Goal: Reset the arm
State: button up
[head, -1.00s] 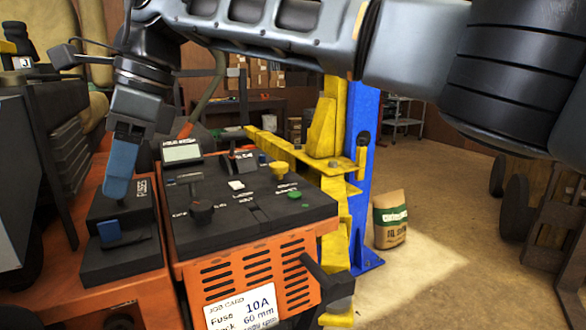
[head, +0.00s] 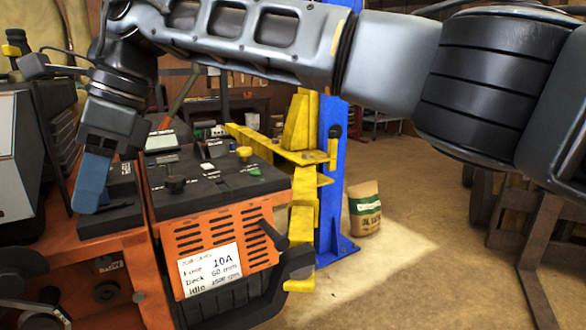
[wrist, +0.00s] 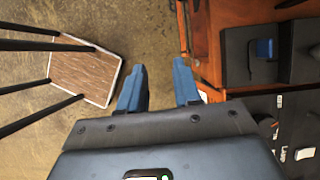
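My arm reaches across the top of the head view. My gripper (head: 92,182) points down at the left, in front of the orange mower's (head: 150,245) black fuse block (head: 122,205). Only one blue finger shows there clearly. In the wrist view my gripper (wrist: 160,84) has two blue fingers well apart, with bare floor seen between them and nothing held. The fuse block (wrist: 240,62) with a blue piece (wrist: 264,48) lies to the right of the fingers. In the head view that blue piece seems hidden behind the finger.
A black control panel (head: 230,184) and job card (head: 210,270) are on the mower. A blue post (head: 333,180) with yellow arms stands behind. A paper sack (head: 365,208) is on the open floor. A wood-topped stand (wrist: 85,70) is left of the fingers in the wrist view.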

jog(key=s+a+f+g+y, duration=0.35)
jog(key=s+f+g, duration=0.2)
jog(key=s, duration=0.55)
jog(key=s+r+m+g+y, duration=0.1)
jog(key=s+m+g+y, duration=0.45)
jog(key=s+y, duration=0.25)
jog(key=d+f+n+g+h, duration=0.1)
jog(key=d+f+n+g, duration=0.3)
jog(key=d+n+g, duration=0.65)
jog(key=w+d+f+n+g+h, duration=0.1)
jog(key=d+f+n+g, duration=0.3)
jog(key=d+n+g, duration=0.65)
jog(key=d+f+n+g+h, duration=0.2)
jog(key=d+f+n+g, duration=0.35)
jog(key=g, duration=0.95)
jog(key=s+d+f+m+g+h, duration=0.3)
jog(key=s+d+h, duration=0.3)
jog(key=s+d, duration=0.4)
jog(key=s+d+f+m+g+h, duration=0.4)
jog(key=s+d, duration=0.5)
jog(key=d, duration=0.4)
jog(key=shift+s+d+f+m+h, duration=0.15)
jog(key=shift+s+f+m+h, duration=0.25)
jog(key=shift+m+h, duration=0.65)
